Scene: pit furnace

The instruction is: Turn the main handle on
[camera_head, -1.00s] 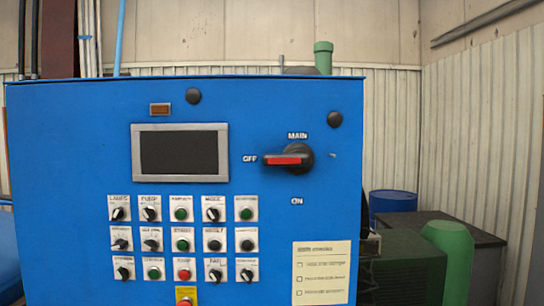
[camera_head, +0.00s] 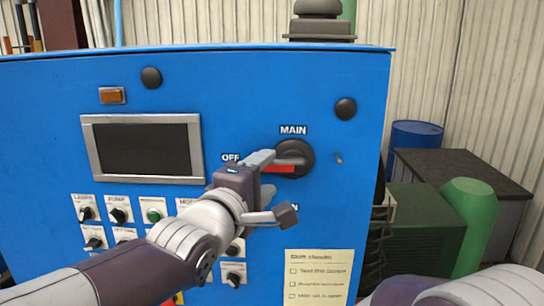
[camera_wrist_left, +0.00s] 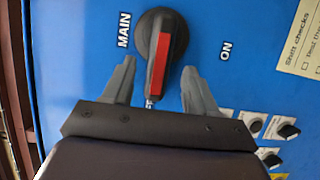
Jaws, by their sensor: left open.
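The main handle is a black round knob (camera_head: 297,157) with a red bar (camera_head: 277,169) on the blue panel. The bar points left to the OFF label, with MAIN above. The ON label below is partly hidden by my arm. My left gripper (camera_head: 267,175) is open at the bar's left end. In the left wrist view, the red bar (camera_wrist_left: 160,62) stands between the two spread fingers (camera_wrist_left: 159,78), with gaps on both sides. I see no clear contact. My right gripper is out of view.
The blue cabinet (camera_head: 240,90) carries a dark screen (camera_head: 145,148), several small knobs and buttons below, and a paper checklist (camera_head: 318,272). A green cylinder (camera_head: 468,215), a dark-topped bench (camera_head: 465,170) and a blue barrel (camera_head: 415,142) stand to the right.

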